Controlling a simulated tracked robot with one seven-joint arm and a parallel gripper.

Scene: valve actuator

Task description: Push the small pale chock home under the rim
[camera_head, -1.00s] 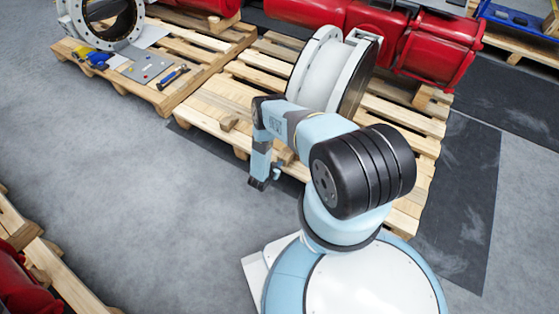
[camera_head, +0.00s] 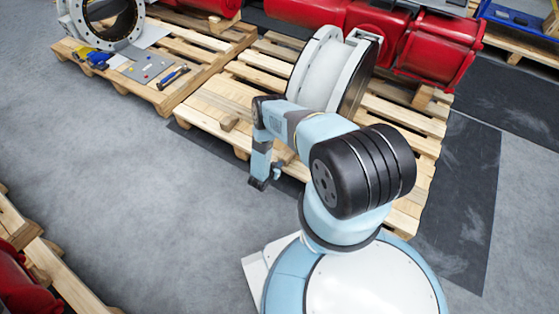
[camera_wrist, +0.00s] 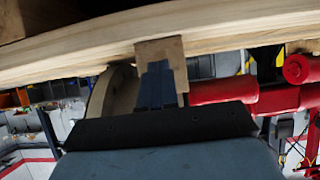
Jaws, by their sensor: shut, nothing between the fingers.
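My gripper (camera_head: 262,185) hangs by the pallet's near edge. Its fingers (camera_wrist: 157,75) are shut together with nothing between them and overlap the block in the wrist view; contact cannot be told. The drum's curved rim (camera_wrist: 110,95) shows left of the block there.
The slatted pallet (camera_head: 208,106) carries the drum. A second pallet (camera_head: 165,98) at upper left holds a ring flange (camera_head: 104,35), a plate and tools. Red cylinders (camera_head: 420,52) stand behind the drum. Grey floor (camera_head: 120,190) is open to the left of my arm.

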